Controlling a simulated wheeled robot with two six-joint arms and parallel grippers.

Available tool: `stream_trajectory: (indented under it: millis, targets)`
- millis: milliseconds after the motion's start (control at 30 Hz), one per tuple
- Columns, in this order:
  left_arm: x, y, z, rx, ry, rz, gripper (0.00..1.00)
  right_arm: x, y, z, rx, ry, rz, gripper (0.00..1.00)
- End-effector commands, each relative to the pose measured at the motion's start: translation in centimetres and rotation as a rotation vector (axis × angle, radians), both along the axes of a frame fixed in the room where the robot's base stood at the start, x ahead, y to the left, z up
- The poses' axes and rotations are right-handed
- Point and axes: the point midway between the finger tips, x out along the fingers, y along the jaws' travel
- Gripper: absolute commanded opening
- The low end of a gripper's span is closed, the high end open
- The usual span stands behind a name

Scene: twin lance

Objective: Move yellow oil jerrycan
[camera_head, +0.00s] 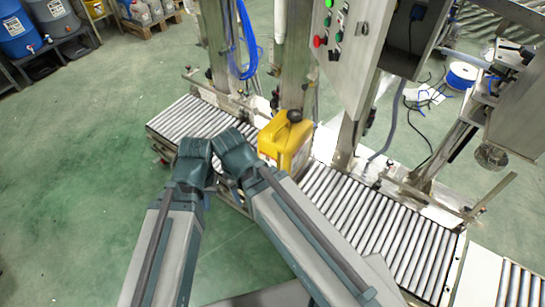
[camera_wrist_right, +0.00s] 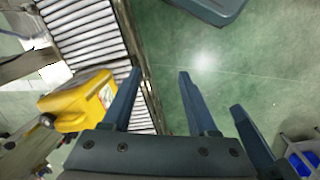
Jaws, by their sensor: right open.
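The yellow jerrycan (camera_head: 285,142), with a dark cap and a pale label, stands on the roller conveyor between the metal posts. It also shows at the left of the right wrist view (camera_wrist_right: 82,100). My left gripper (camera_head: 206,188) is left of the jerrycan and apart from it; its fingers are mostly hidden in the head view, so its opening is unclear. My right gripper (camera_wrist_right: 160,75) is open, with nothing between its fingers. The jerrycan is outside its left finger, and the gap looks down on the conveyor edge and floor.
The roller conveyor (camera_head: 385,230) runs diagonally past my arms. A control box (camera_head: 352,45) and posts rise behind the jerrycan. A blue spool (camera_head: 461,76) and cables lie at the back right. Blue drums (camera_head: 18,35) stand at the far left. The green floor at left is clear.

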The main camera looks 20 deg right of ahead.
Motion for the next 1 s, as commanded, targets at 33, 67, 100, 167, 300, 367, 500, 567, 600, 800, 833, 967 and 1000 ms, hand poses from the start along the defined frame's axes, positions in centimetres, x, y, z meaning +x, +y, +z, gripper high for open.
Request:
stream_trajectory:
  millis: [33, 67, 100, 167, 300, 367, 500, 567, 600, 800, 833, 967, 1000]
  targets:
    - [0.0, 0.0, -0.7, 0.000, 0.000, 0.000, 0.00, 0.0, 0.0, -0.7, 0.000, 0.000, 0.000, 0.59]
    - [0.0, 0.0, -1.2, 0.000, 0.000, 0.000, 0.00, 0.0, 0.0, -1.2, 0.000, 0.000, 0.000, 0.59]
    - [0.0, 0.0, -2.1, 0.000, 0.000, 0.000, 0.00, 0.0, 0.0, -2.1, 0.000, 0.000, 0.000, 0.59]
    - [0.0, 0.0, -3.8, 0.000, 0.000, -0.001, 0.00, 0.0, 0.0, -3.8, 0.000, 0.000, 0.001, 0.59]
    - [0.0, 0.0, -9.0, 0.001, -0.001, -0.003, 0.00, 0.0, 0.0, -9.0, -0.001, -0.001, 0.003, 0.59]
    - [0.0, 0.0, -11.2, 0.001, -0.001, -0.004, 0.00, 0.1, 0.0, -11.2, -0.001, -0.001, 0.004, 0.59]
    - [0.1, 0.0, -16.2, 0.002, -0.002, -0.006, 0.00, 0.1, 0.0, -16.2, -0.001, -0.002, 0.005, 0.59]
    - [0.1, 0.0, -18.3, 0.002, -0.002, -0.006, 0.00, 0.1, -0.1, -18.3, -0.002, -0.002, 0.006, 0.59]
    - [0.1, 0.0, -19.7, 0.002, -0.002, -0.007, 0.00, 0.1, -0.1, -19.7, -0.002, -0.002, 0.006, 0.59]
    - [0.1, 0.1, -26.7, 0.003, -0.003, -0.010, 0.00, 0.4, -0.4, -26.7, 0.002, -0.006, -0.001, 0.59]
    - [0.1, 0.1, -27.8, 0.003, -0.003, -0.010, 0.00, 0.4, -0.5, -27.8, 0.002, -0.007, -0.004, 0.59]
    - [0.1, 0.1, -32.0, 0.003, -0.003, -0.012, 0.00, 0.9, -1.2, -32.0, 0.010, -0.013, -0.025, 0.59]
    - [0.1, 0.1, -33.1, 0.003, -0.004, -0.013, 0.00, 1.1, -1.4, -33.1, 0.015, -0.015, -0.034, 0.59]
